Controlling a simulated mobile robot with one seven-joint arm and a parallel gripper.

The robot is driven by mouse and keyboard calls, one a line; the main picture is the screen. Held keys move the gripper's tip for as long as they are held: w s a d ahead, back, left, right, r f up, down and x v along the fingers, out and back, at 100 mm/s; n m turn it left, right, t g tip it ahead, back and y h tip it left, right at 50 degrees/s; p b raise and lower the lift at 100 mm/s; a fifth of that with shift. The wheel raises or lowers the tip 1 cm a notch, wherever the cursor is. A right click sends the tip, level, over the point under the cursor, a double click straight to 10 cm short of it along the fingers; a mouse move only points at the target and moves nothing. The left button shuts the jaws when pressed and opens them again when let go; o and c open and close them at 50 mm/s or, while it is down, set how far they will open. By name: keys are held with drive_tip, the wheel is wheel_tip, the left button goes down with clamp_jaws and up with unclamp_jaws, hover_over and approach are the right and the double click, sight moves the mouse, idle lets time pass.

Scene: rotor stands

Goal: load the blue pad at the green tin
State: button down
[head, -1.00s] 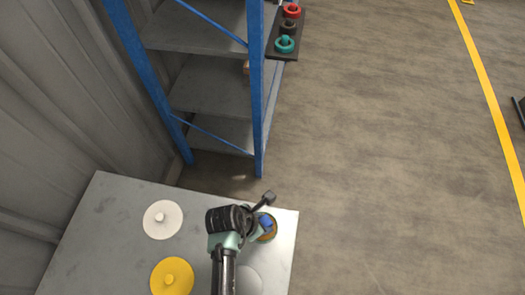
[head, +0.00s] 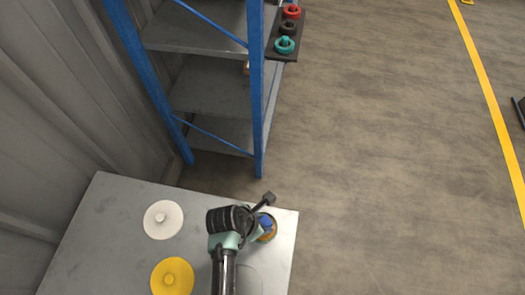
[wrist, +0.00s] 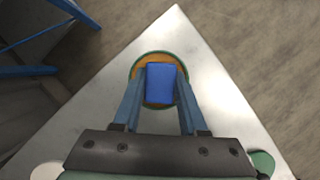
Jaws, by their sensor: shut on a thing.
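My gripper (wrist: 158,95) is shut on the blue pad (wrist: 160,78), a small blue block between the two fingertips. Directly behind the pad in the wrist view is a round orange-brown face with a thin green rim, which looks like the green tin (wrist: 149,56). The pad lies over the middle of that face. I cannot tell whether it touches it or hangs just above. In the head view the pad (head: 265,221) and the tin (head: 271,234) show at the table's right corner, partly hidden by my gripper.
The grey table (head: 105,235) also bears a white disc (head: 163,220) and a yellow disc (head: 172,277), each with a central knob. A blue-framed shelf (head: 258,100) stands behind. A dark board (head: 290,52) with red, black and teal rings is beside it.

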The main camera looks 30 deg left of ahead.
sight(264, 223)
drive_tip(key=shift+r+p, duration=3.55)
drive_tip(key=shift+p, duration=0.45)
drive_tip(key=shift+f, duration=0.1)
drive_tip(key=shift+w+d, duration=0.1)
drive_tip(key=shift+w, duration=0.1)
drive_tip(key=w+d+r+m+g+h+b, duration=0.1)
drive_tip(key=w+d+r+m+g, duration=0.1)
drive_tip(key=w+d+r+m, duration=0.4)
drive_tip(key=w+d+r+m+g+h+b, duration=0.1)
drive_tip(key=w+d+r+m+g, duration=0.15)
drive_tip(key=d+m, duration=0.55)
drive_tip(key=s+a+r+m+g+y, duration=0.1)
drive_tip(key=s+m+g+y, duration=0.1)
drive_tip(key=m, duration=0.6)
drive_tip(key=s+a+r+m+g+y+b, duration=0.1)
drive_tip(key=s+a+r+m+g+y, duration=0.1)
drive_tip(key=m, duration=0.6)
drive_tip(key=shift+s+a+r, duration=0.15)
drive_tip(key=shift+s+r, duration=0.1)
drive_tip(key=shift+s, duration=0.6)
